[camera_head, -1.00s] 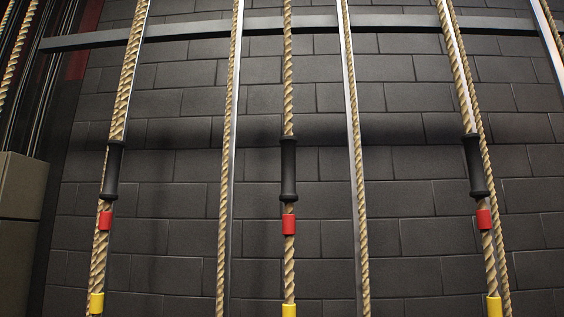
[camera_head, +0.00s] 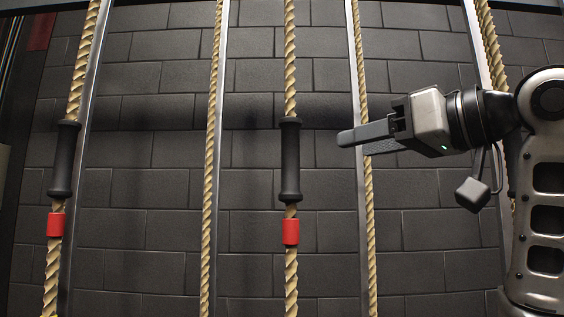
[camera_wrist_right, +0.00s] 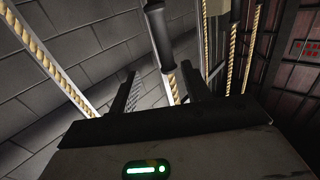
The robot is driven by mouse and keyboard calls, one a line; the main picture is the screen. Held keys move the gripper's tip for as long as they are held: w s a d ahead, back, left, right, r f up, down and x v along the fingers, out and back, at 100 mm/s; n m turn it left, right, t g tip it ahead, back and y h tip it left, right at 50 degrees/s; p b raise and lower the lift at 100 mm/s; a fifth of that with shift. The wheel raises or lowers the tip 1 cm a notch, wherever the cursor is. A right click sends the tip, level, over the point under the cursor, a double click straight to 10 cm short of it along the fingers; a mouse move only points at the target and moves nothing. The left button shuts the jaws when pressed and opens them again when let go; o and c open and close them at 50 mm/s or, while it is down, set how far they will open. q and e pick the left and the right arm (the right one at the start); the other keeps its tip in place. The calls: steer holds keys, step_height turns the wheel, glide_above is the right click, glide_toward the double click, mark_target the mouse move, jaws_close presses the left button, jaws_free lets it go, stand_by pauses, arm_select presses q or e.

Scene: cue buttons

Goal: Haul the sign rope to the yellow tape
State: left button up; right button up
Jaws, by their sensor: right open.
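Several tan ropes hang in front of the wall; I cannot tell which is the sign rope. The middle rope (camera_head: 291,60) has a black grip sleeve (camera_head: 290,160) with red tape (camera_head: 290,232) below it. In the wrist view, a black sleeve (camera_wrist_right: 158,35) shows ahead between the fingers. My left gripper is not in view.
Thinner ropes (camera_head: 214,120) (camera_head: 361,80) run beside metal rails between the thick ropes. My right arm covers much of a rope (camera_head: 488,45) at the right. A dark block wall (camera_head: 160,170) stands behind. A red-dotted panel (camera_wrist_right: 306,48) shows at right in the wrist view.

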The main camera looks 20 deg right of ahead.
mark_target(297, 142)
steer(key=p+x, duration=0.1)
steer(key=x, duration=0.3)
steer(key=r+p+x, duration=0.1)
steer(key=p+x, duration=0.1)
steer(key=x, duration=0.3)
steer(key=r+p+x, duration=0.1)
steer(key=x, duration=0.3)
steer(key=shift+a+r+p, duration=0.2)
steer(key=shift+a+p, duration=0.15)
steer(key=shift+w+a, duration=0.15)
steer(key=shift+w, duration=0.25)
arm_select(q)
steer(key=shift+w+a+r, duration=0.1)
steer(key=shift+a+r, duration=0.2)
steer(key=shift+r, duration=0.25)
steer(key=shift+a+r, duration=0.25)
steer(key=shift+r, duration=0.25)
